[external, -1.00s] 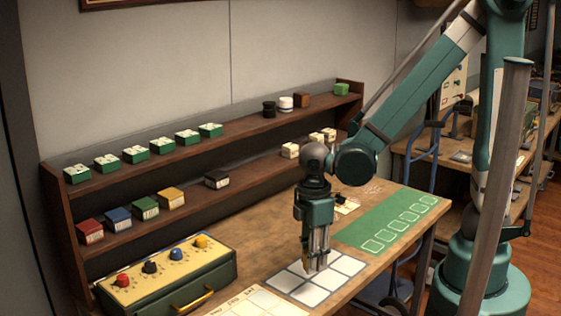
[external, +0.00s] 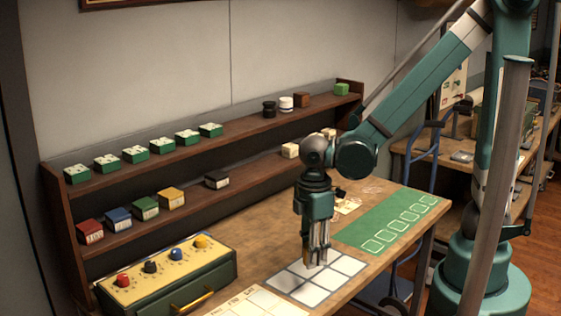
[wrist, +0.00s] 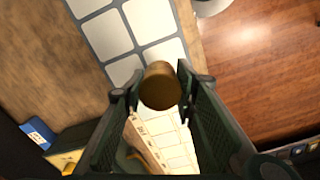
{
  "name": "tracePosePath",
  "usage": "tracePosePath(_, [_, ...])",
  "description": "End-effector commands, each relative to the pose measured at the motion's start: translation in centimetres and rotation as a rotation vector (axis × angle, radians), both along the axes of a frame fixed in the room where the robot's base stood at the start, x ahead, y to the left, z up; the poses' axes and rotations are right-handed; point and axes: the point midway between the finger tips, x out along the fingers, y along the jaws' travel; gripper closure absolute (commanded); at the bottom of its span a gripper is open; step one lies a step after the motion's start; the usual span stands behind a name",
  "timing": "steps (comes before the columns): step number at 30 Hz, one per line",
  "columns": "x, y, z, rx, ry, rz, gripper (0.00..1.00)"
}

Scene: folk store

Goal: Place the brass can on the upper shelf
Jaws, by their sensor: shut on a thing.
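The brass can (wrist: 160,88) shows in the wrist view as a round brownish-gold top between the two fingers. My gripper (wrist: 160,92) is shut on it. In the external view my gripper (external: 316,258) points down just above the white-squared mat (external: 300,292) on the table; the can is mostly hidden there by the fingers. The upper shelf (external: 243,126) runs along the wall behind the table, up and left of my gripper, with a bare stretch in its middle.
The upper shelf holds several green boxes (external: 135,154) at left and black, white, brown and green items at right. The lower shelf holds coloured boxes (external: 145,207). A knobbed panel box (external: 170,272) stands front left. A green mat (external: 392,227) lies at right.

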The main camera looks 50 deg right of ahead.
Motion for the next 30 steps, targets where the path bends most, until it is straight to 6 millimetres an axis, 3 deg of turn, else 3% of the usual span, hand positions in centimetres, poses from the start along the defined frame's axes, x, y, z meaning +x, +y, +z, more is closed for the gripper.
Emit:
tracePosePath(8, [0.0,0.0,0.3,0.0,0.0,0.0,0.86])
tracePosePath(14, [0.0,0.0,1.7,0.0,0.0,0.0,0.86])
tracePosePath(20, [0.0,0.0,4.3,0.0,0.0,0.0,0.86])
tracePosePath(30, [0.0,0.0,10.8,0.0,0.0,0.0,0.86])
